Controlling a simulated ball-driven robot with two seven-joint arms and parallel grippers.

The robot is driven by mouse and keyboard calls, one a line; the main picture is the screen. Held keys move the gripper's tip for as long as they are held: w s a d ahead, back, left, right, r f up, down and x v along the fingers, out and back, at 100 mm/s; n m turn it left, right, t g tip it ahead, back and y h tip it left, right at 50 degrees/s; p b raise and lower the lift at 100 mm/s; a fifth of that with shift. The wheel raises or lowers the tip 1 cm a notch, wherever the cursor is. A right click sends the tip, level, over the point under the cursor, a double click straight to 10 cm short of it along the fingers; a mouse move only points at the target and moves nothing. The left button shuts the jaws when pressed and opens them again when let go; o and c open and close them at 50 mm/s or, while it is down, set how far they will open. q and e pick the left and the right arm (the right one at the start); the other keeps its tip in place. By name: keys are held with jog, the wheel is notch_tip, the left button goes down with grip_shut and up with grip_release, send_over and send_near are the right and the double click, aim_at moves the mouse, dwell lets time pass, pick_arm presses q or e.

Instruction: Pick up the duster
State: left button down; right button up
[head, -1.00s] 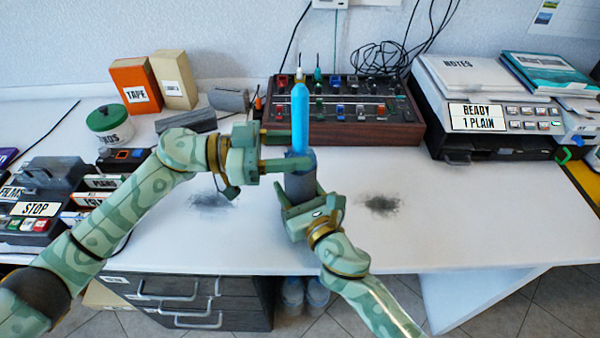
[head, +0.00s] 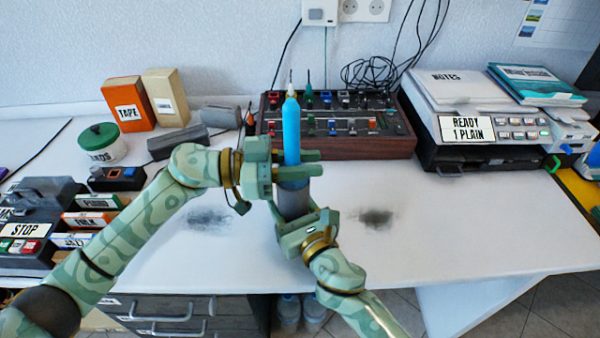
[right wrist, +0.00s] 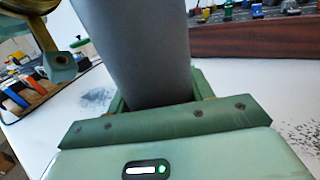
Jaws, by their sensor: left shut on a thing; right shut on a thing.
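The duster stands upright in front of me, with a slim blue upper part (head: 291,130) and a wider grey lower part (head: 293,204). My left gripper (head: 298,164) comes from the left and is shut on it around the lower blue part. My right gripper (head: 300,222) comes from below and is shut on the grey part. In the right wrist view the grey part (right wrist: 145,50) rises between my right gripper's fingers (right wrist: 150,98). The duster's bottom is hidden by my right gripper.
A mixer (head: 340,128) with knobs stands behind the duster. A printer (head: 490,150) is at the right. Boxes (head: 128,104), a green-lidded jar (head: 102,143) and a STOP device (head: 35,225) are at the left. Dark dust patches (head: 376,218) lie on the white desk (head: 450,225).

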pick_arm(q)
notch_tip(320, 180, up, 18)
jog(key=shift+f, duration=0.2)
pick_arm(e)
jog(key=o, duration=1.1)
